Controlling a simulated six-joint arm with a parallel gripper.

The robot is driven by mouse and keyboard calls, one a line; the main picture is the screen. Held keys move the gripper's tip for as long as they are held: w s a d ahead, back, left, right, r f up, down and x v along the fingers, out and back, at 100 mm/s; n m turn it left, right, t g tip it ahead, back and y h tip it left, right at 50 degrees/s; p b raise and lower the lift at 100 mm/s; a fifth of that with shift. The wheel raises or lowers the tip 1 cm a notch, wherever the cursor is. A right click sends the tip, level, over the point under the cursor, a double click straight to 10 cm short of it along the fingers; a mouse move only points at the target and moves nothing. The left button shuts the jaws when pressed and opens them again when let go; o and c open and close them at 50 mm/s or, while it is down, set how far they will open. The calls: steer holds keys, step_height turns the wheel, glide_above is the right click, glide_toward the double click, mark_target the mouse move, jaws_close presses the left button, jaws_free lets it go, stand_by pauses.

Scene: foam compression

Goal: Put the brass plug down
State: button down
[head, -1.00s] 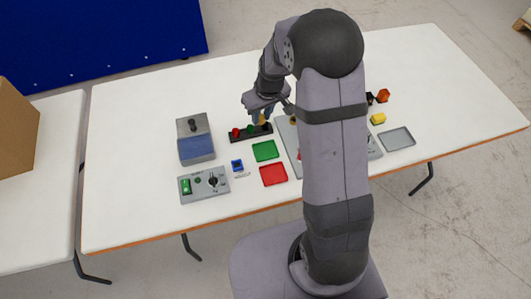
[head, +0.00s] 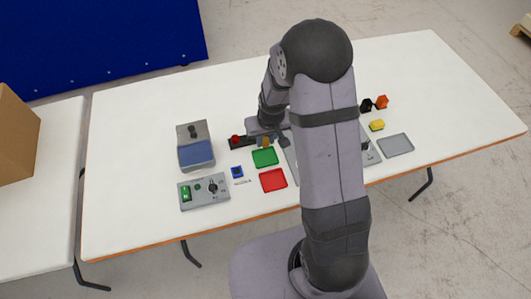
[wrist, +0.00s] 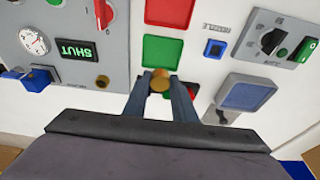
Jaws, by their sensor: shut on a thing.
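My gripper (wrist: 160,92) is shut on the brass plug (wrist: 160,82), which shows between the fingertips in the wrist view. In the head view the plug (head: 266,142) appears as a small orange-brown spot at the back edge of the green tray (head: 265,158). The wrist view shows the green tray (wrist: 160,52) empty, just past the fingertips. I cannot tell whether the plug touches anything below it. The black rack (head: 238,144) with a red plug (head: 235,139) stands beside my gripper, its right part hidden by the gripper.
An empty red tray (head: 273,180) lies in front of the green one. A small blue block (head: 237,172), a switch panel (head: 205,190) and a grey device with a blue pad (head: 197,155) are on the left. A grey gauge panel (wrist: 60,40) flanks the trays. A grey tray (head: 395,144) lies far right.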

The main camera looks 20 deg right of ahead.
mark_target(266, 143)
steer(key=shift+s+x, duration=0.2)
steer(key=shift+x, duration=0.65)
steer(key=shift+s+x, duration=0.2)
steer(key=shift+x, duration=0.65)
steer(key=shift+s+x, duration=0.25)
steer(key=shift+x, duration=0.8)
steer(key=shift+s+x, duration=0.25)
steer(key=shift+x, duration=0.85)
steer(key=shift+f, duration=0.15)
steer(key=shift+f, duration=0.15)
steer(key=c, duration=1.5)
jaws_free()
steer(key=shift+o, duration=0.2)
steer(key=shift+r, duration=0.35)
steer(key=b+v, duration=0.1)
steer(key=v, duration=1)
steer(key=shift+s+r, duration=0.25)
steer(key=shift+r, duration=0.05)
